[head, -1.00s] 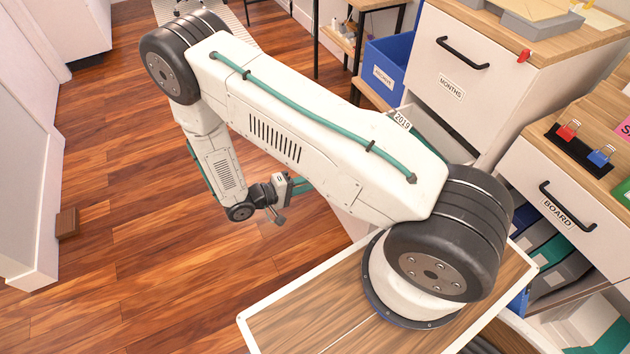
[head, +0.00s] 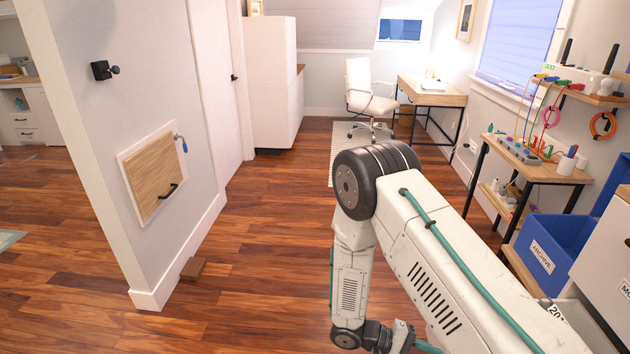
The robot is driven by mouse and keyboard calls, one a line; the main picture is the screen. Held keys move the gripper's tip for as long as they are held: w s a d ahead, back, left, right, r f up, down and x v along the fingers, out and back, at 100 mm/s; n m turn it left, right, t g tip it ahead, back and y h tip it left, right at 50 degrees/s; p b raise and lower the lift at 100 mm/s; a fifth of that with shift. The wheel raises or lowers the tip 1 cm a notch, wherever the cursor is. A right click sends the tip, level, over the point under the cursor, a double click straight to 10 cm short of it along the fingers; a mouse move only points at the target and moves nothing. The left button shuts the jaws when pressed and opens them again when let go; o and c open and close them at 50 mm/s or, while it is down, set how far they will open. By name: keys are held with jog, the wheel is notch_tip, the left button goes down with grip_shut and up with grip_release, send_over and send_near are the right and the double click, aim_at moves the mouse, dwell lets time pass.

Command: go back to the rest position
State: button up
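My gripper (head: 402,338) shows at the bottom of the head view, at the end of my folded white arm. The forearm hangs down from the black elbow joint, and the gripper is in front of the upper arm, over the wood floor. Its fingers are cut off by the frame's lower edge and partly hidden, so I cannot see whether they are open or shut. I see no object held in the visible part.
A blue archive bin (head: 551,253) and a black-legged shelf (head: 540,170) stand on the right. A white chair (head: 367,97) and desk (head: 432,92) stand far back. The middle floor is clear.

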jog(key=s+a+r+g+y, duration=0.15)
jog(key=r+y, duration=0.25)
jog(key=r, duration=0.8)
jog(key=s+a+r+g+y, duration=0.1)
jog(key=s+r+y, duration=0.3)
jog(key=r, duration=0.8)
jog(key=s+r+m+t+y, duration=0.1)
jog(key=s+r+t+y, duration=0.2)
jog(key=r, duration=0.6)
jog(key=s+d+r+m+t+y, duration=0.1)
jog(key=s+r+t+y, duration=0.2)
jog(key=s+r+t, duration=0.2)
notch_tip(320, 180, up, 4)
jog(key=s, duration=0.2)
jog(key=shift+s+d+y, duration=0.2)
jog(key=shift+s+y, duration=0.1)
jog(key=shift+y, duration=0.1)
jog(key=shift+t, duration=0.25)
dwell(1.1)
